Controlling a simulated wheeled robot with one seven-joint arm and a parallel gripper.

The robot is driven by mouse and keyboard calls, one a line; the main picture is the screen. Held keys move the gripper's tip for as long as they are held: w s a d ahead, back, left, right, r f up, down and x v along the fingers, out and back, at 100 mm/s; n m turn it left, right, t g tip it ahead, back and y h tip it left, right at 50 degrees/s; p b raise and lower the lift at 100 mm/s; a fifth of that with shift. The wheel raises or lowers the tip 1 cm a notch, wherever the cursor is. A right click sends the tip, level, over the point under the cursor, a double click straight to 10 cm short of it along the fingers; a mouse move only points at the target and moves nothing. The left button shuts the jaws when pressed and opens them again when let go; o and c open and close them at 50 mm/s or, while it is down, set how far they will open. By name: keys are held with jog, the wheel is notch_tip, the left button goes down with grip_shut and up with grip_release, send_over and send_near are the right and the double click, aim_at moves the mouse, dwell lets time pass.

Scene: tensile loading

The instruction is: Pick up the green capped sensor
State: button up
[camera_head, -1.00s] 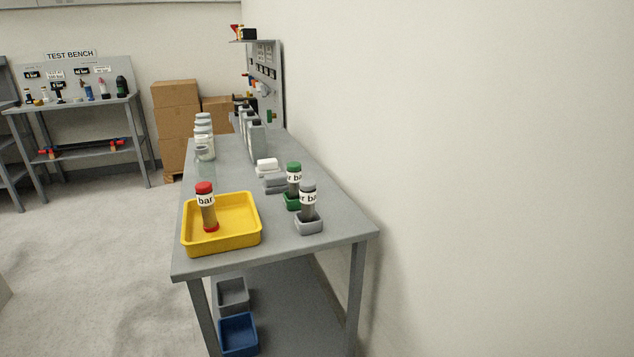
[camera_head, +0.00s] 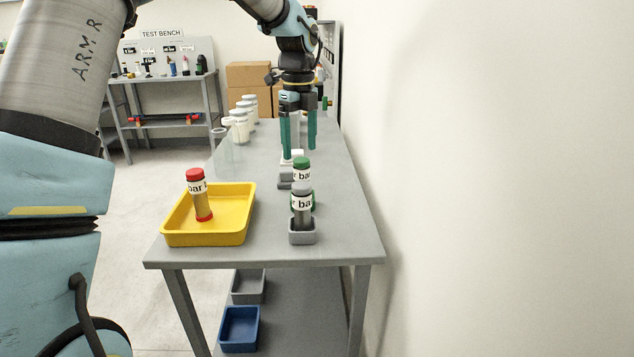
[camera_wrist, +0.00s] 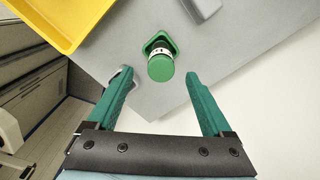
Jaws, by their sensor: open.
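The green capped sensor (camera_head: 301,163) stands upright on the grey table, partly hidden behind the grey capped sensor (camera_head: 301,207) in the head view. In the wrist view its green cap (camera_wrist: 160,68) shows from above, standing in a green holder (camera_wrist: 158,41). I cannot tell the height between fingertips and cap.
A yellow tray (camera_head: 240,232) holds a red capped sensor (camera_head: 200,197) to the left. The grey sensor's holder (camera_head: 302,236) is in front. White-lidded jars (camera_head: 240,128) stand farther back. A wall (camera_head: 480,180) runs along the right side.

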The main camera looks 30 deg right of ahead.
aim_at(302, 176)
notch_tip(302, 176, down, 9)
jog(key=shift+s+d+r+p, duration=0.1)
jog(key=shift+p, duration=0.9)
jog(key=shift+c, duration=0.2)
grip_shut()
